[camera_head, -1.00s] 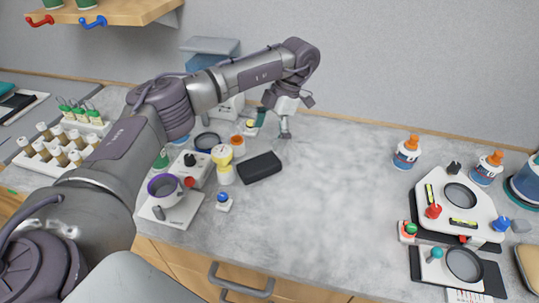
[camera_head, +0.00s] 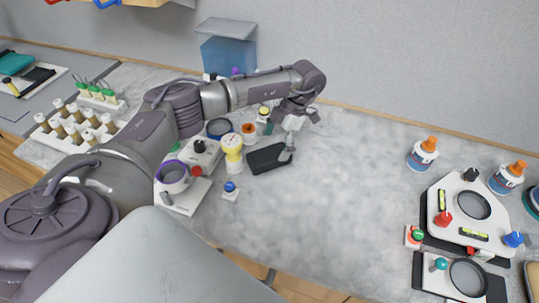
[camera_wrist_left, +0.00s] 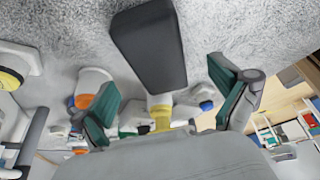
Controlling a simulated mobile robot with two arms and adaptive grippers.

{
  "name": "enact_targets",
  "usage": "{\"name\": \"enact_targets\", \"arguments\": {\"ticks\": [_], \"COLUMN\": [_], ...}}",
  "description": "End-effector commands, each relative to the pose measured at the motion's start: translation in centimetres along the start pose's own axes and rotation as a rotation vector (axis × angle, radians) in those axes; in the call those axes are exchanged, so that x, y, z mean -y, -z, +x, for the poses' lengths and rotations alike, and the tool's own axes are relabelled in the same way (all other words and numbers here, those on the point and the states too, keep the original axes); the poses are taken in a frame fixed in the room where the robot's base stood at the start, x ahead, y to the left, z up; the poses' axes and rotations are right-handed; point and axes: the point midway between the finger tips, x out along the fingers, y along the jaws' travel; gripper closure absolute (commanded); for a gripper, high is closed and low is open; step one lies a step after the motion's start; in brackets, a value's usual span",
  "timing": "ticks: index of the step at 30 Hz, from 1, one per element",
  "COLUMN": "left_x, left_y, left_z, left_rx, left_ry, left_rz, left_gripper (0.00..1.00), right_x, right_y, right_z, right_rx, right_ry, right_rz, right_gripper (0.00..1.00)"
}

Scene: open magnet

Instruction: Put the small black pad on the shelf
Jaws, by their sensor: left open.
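The small black pad (camera_head: 265,160) lies flat on the grey counter (camera_head: 330,200), just right of a yellow-topped white bottle in the head view. In the left wrist view the pad (camera_wrist_left: 152,45) shows beyond the open fingers, between their lines. My left gripper (camera_head: 287,152) is at the pad's right end in the head view, fingers pointing down; the left wrist view shows its two teal-padded fingers (camera_wrist_left: 172,103) spread with nothing between them. Whether it touches the pad I cannot tell. The wooden shelf (camera_head: 145,3) on the wall is only just visible at the top left. My right gripper is out of view.
The yellow-topped bottle (camera_head: 232,150) and a small blue-knobbed block (camera_head: 230,190) stand close left of the pad. A blue clear box (camera_head: 228,55) stands behind my arm. White devices (camera_head: 465,215) and glue bottles fill the right; the middle counter is clear.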

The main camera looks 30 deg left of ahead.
Motion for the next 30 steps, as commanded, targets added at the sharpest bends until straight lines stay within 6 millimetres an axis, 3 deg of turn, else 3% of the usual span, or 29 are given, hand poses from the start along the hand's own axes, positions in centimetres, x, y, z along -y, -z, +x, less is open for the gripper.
{"name": "enact_targets", "arguments": {"ticks": [3,8,16,27,30], "left_x": [-0.2,-0.2,-0.2,-0.2,-0.2], "left_y": [0.5,0.3,0.2,0.2,0.2], "left_z": [1.6,3.7,4.1,4.1,4.0], "left_rx": [-0.005,-0.003,0.0,0.0,0.0], "left_ry": [0.003,0.002,0.0,0.001,0.001], "left_rz": [-0.001,-0.001,0.0,0.0,0.0], "left_gripper": [0.02,0.02,0.02,0.61,0.61], "right_x": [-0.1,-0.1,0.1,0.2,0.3], "right_y": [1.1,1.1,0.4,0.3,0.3], "right_z": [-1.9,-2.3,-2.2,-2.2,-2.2], "right_rx": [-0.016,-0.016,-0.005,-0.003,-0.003], "right_ry": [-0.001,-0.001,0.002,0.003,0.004], "right_rz": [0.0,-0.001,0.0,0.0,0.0], "right_gripper": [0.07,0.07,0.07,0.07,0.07]}}
